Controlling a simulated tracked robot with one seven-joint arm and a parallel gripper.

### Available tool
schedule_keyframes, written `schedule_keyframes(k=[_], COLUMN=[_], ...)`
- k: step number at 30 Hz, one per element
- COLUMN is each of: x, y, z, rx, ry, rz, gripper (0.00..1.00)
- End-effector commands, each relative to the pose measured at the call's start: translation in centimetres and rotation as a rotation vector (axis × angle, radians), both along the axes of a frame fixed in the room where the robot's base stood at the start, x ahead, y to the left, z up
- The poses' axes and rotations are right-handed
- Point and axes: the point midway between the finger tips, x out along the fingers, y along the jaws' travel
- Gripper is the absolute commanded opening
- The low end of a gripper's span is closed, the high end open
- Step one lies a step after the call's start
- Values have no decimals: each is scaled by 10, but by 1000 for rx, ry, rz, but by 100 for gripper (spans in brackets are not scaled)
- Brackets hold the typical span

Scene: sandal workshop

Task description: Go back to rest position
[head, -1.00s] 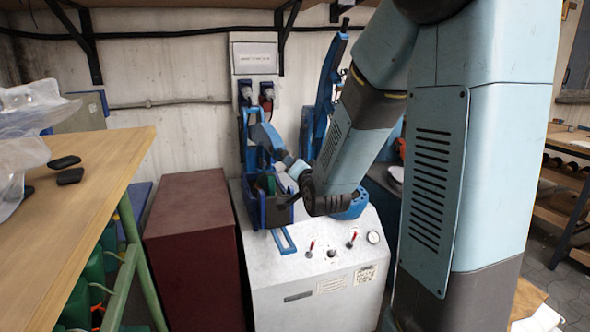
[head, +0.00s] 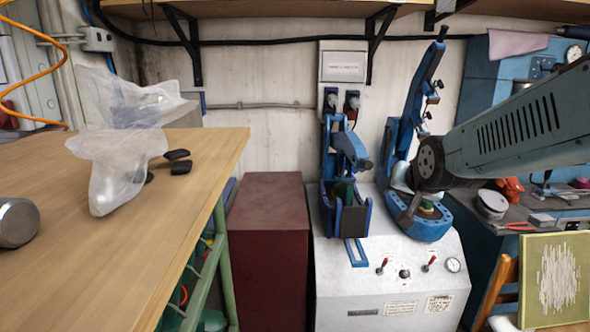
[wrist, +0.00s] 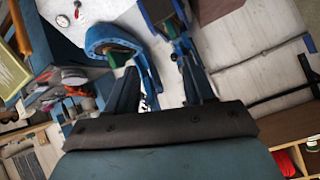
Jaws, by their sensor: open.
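My gripper (wrist: 158,82) shows in the wrist view, its two dark blue fingers apart with nothing between them. In the head view my arm reaches in from the right, its dark round wrist joint in front of the right blue device (head: 424,228) on the white machine (head: 385,290). The wrist hides most of my gripper there. The left blue device (head: 326,215), with a dark bin-like part, stands to the left of my wrist. Both devices also show beyond the fingers in the wrist view.
A wooden workbench (head: 60,180) at left holds a crumpled clear plastic bag (head: 120,170), small black pieces (head: 180,166) and a metal cylinder (head: 15,222). A dark red cabinet (head: 268,240) stands beside the machine. A framed panel (head: 553,280) is at the lower right. Shelves run overhead.

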Motion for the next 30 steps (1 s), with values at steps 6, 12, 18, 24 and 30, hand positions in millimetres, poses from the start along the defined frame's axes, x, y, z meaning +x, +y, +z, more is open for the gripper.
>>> schedule_keyframes(k=[6,12,18,24,30], x=[-71,-133,-166,-171,-171], y=[-1,-2,-3,-3,-3], z=[11,15,16,16,16], rx=[-113,-191,-224,-228,-228], ry=[179,331,411,426,425], rz=[99,193,243,252,252], gripper=[53,53,53,53,53])
